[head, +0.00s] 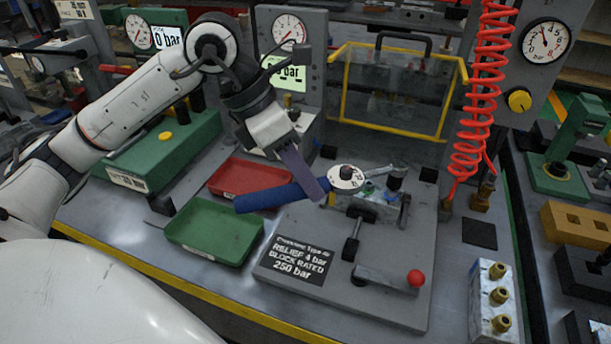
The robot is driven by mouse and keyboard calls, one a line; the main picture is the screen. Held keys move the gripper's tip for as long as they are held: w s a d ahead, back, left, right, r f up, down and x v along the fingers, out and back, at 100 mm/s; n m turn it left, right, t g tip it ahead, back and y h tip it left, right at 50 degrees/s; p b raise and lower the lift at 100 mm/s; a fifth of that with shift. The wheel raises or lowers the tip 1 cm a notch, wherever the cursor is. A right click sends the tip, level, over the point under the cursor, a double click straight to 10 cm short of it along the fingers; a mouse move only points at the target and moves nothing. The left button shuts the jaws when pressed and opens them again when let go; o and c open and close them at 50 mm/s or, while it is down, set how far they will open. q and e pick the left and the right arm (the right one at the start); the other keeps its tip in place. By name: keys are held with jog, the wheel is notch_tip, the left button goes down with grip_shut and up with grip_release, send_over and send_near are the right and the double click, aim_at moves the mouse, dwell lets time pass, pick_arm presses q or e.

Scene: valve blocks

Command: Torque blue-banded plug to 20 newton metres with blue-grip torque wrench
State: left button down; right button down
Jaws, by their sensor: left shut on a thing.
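The torque wrench (268,198) has a blue grip and a round white dial, and lies roughly level across the fixture. My left gripper (312,188) reaches down from above and is shut on the wrench between the blue grip and the dial. The wrench's silver head end (384,170) is over the valve block (376,211), by a dark cylinder (396,180). Small blue and green patches show on the block's top. The wrench partly hides this area, so I cannot tell which patch is the blue-banded plug or whether the wrench sits on it. My right gripper is out of view.
The block is clamped on a grey plate (318,297) with a red-knobbed lever (415,278). A red tray (235,172) and a green tray (190,235) lie to the left. A yellow-framed clear guard (390,95) stands behind; a red coiled hose (480,90) hangs at right.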

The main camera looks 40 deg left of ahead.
pick_arm(q)
jog(key=shift+f+b, duration=0.25)
jog(key=shift+b, duration=0.1)
dwell(0.5)
jog(key=shift+f+b, duration=0.6)
jog(key=shift+f, duration=0.35)
jog(key=shift+b, duration=0.3)
jog(key=shift+w+a, duration=0.1)
jog(key=shift+w+a+m+g, duration=0.4)
jog(key=shift+w+a+m, duration=0.4)
jog(key=shift+a+m, duration=0.2)
jog(key=shift+p, duration=0.3)
